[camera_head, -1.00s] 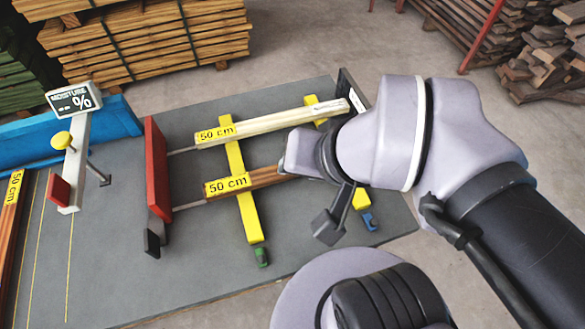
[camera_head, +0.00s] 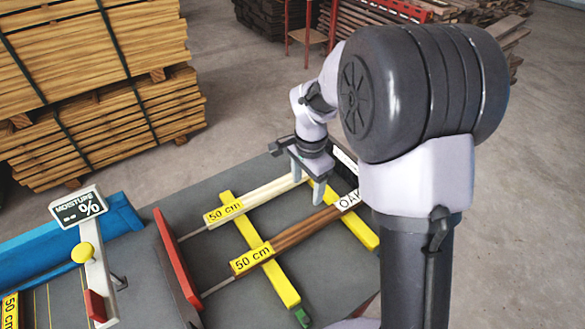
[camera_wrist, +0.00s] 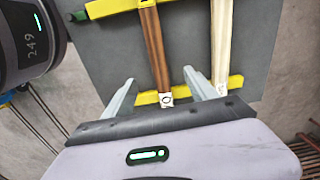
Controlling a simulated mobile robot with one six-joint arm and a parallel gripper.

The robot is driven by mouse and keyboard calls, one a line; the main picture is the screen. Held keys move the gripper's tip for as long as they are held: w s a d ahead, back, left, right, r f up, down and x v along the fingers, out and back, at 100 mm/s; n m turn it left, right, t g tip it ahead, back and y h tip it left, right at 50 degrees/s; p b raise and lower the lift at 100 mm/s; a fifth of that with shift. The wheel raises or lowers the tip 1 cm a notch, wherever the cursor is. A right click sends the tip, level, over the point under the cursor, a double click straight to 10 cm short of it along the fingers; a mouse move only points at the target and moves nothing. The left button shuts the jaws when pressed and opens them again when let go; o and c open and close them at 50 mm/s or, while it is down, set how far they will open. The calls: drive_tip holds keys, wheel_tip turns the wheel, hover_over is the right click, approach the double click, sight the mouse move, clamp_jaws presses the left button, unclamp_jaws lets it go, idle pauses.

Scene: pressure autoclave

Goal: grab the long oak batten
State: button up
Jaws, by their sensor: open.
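The brown batten (camera_head: 302,231) lies across two yellow bars, with a yellow "50 cm" tag (camera_head: 251,257) at one end and a white tag reading "OA…", partly hidden by my arm, at the other. In the wrist view the brown batten (camera_wrist: 153,45) runs between my spread fingers. A pale batten (camera_head: 268,194), also tagged 50 cm, lies beside it and passes just outside the right finger in the wrist view (camera_wrist: 222,45). My gripper (camera_head: 306,180) is open and empty, pointing down near the tagged ends of both battens. Its exact height above them is hard to tell.
The yellow bars (camera_head: 260,248) rest on a grey bench top. A red plate (camera_head: 178,258) stands at the left ends of the battens. A moisture meter (camera_head: 78,207) stands at the left by a blue rail. Stacked timber (camera_head: 90,75) stands behind.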

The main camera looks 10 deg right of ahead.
drive_tip(key=b, duration=0.4)
hover_over(306, 226)
drive_tip(key=f, duration=1.2)
drive_tip(key=shift+w+d+f, duration=0.1)
drive_tip(key=shift+w+f, duration=0.1)
drive_tip(key=shift+f, duration=0.15)
drive_tip(key=f, duration=0.2)
drive_tip(key=f+b, duration=0.1)
drive_tip(key=f, duration=0.1)
drive_tip(key=f+b, duration=0.1)
drive_tip(key=f, duration=0.1)
drive_tip(key=shift+s+f, duration=0.1)
drive_tip(key=shift+s, duration=0.15)
drive_tip(key=shift+c, duration=0.7)
clamp_jaws()
